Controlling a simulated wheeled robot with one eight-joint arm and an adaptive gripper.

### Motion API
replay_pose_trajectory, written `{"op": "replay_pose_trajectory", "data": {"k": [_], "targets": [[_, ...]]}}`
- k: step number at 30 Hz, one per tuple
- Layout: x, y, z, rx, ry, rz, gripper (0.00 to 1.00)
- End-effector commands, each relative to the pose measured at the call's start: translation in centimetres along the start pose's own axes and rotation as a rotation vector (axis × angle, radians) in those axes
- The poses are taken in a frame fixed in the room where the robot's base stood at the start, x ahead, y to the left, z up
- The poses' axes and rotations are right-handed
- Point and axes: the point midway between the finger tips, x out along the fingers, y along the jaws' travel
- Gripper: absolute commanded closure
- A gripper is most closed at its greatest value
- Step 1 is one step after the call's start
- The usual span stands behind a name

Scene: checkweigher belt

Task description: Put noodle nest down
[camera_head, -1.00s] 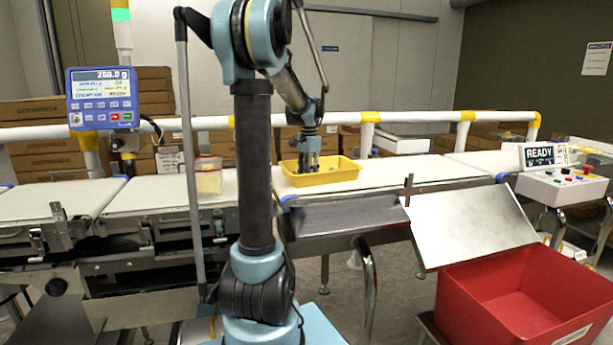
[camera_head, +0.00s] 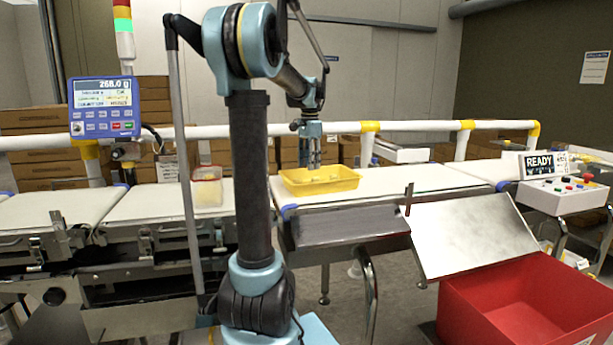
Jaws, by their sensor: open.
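My gripper (camera_head: 312,165) is open and hangs just above the far side of a yellow tray (camera_head: 335,186). The tray rests on the white belt, right of my arm's dark column. Pale, small contents show inside the tray; I cannot make out a noodle nest among them for certain. Nothing shows between my fingers, though they are small in this view.
A clear container with a red lid (camera_head: 207,188) stands on the belt left of my arm. The weigher display (camera_head: 104,107) reads 268.0 g. A tilted metal chute (camera_head: 470,236) leads to a red bin (camera_head: 535,310). A READY sign (camera_head: 538,164) stands on a control box at right.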

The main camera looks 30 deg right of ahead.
Motion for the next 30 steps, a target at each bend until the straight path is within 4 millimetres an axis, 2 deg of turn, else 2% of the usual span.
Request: {"op": "replay_pose_trajectory", "data": {"k": [3, 7, 14, 17, 20, 23, 30], "targets": [[-1.7, 0.0, 0.0, 0.000, 0.000, 0.000, 0.55], [-2.9, 0.0, 0.0, 0.000, 0.000, 0.000, 0.55], [-3.4, 0.0, 0.1, -0.004, 0.000, 0.000, 0.55], [-3.2, 0.1, 1.5, -0.036, 0.003, -0.003, 0.55], [-2.8, 0.4, 4.3, -0.112, 0.009, -0.009, 0.55], [-1.9, 1.1, 8.3, -0.221, 0.018, -0.018, 0.55], [1.2, 4.2, 17.5, -0.507, 0.043, -0.040, 0.55]]}}
